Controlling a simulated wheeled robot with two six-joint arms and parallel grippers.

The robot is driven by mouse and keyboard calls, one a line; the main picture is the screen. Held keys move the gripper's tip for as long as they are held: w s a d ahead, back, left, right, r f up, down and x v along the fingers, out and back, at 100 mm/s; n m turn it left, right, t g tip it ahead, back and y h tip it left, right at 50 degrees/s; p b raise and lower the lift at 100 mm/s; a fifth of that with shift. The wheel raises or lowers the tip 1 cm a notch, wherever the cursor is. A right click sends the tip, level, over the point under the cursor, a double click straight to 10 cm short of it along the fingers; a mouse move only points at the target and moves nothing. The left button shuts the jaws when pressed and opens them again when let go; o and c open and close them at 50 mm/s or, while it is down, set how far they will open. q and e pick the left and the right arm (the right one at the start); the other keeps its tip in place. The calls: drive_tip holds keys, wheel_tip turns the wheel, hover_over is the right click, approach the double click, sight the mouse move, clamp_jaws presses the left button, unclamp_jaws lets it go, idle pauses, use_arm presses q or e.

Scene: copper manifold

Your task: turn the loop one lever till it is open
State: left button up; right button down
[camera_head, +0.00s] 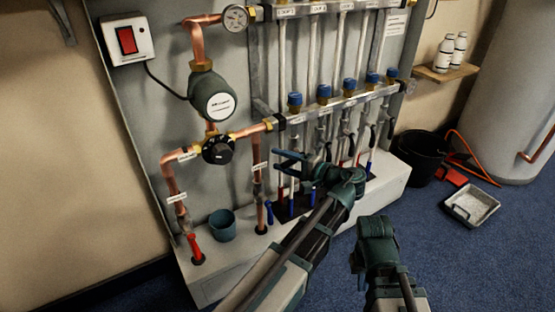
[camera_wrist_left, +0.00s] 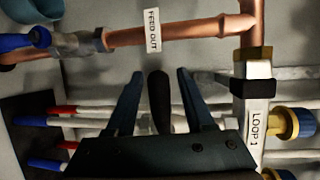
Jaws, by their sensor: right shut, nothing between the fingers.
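The loop one lever shows in the left wrist view as a black handle (camera_wrist_left: 158,100). It stands between the two spread fingers of my left gripper (camera_wrist_left: 157,98), with a gap on each side. The "LOOP 1" label (camera_wrist_left: 255,125) is on the bar to the right of it. In the head view my left gripper (camera_head: 287,163) is open at the left end of the lower manifold bar; its fingers and arm partly hide the lever there. My right gripper (camera_head: 358,266) is shut and empty, low at the front, away from the manifold.
The "FEED OUT" copper pipe (camera_wrist_left: 180,33) runs close by. Other black levers (camera_head: 351,143) hang in a row to the right, with blue caps (camera_head: 324,91) above. A black mixing valve (camera_head: 218,149) is at left. A bucket (camera_head: 420,155) and tray (camera_head: 472,205) are on the floor.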

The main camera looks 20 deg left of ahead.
use_arm(q)
clamp_jaws()
idle(1.3)
